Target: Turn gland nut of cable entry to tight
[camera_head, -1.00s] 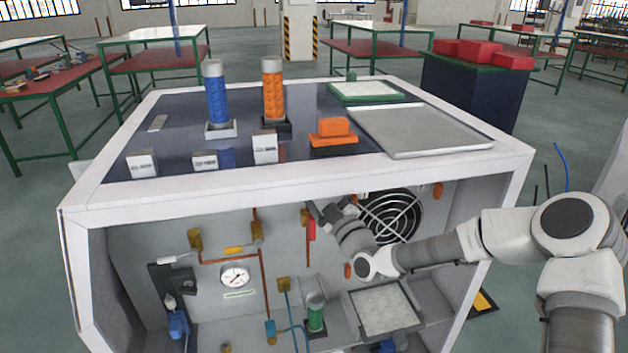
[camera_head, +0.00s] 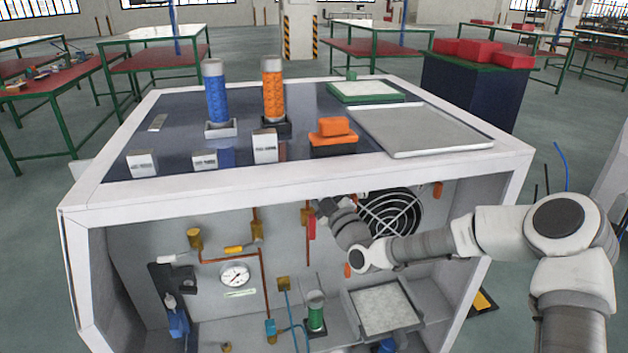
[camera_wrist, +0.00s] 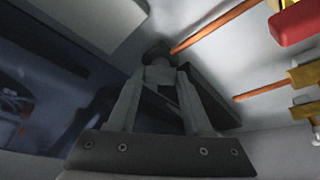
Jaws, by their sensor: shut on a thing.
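My gripper reaches into the open front of the cabinet, up near the top of its back wall, left of the round fan grille in the head view. In the wrist view my gripper (camera_wrist: 160,72) has its two fingers close together at the tips, shut on a small dark round part, which looks like the gland nut (camera_wrist: 157,49) of the cable entry. The nut sits against the pale wall. Its far side is hidden, and I cannot tell how tight it is. In the head view my wrist hides the nut.
The fan grille (camera_head: 391,215) is close to the right of my wrist. A red-handled valve (camera_head: 311,228) and copper pipe are close on the left. The pressure gauge (camera_head: 235,275) is farther left. The cabinet top (camera_head: 300,183) overhangs my arm.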

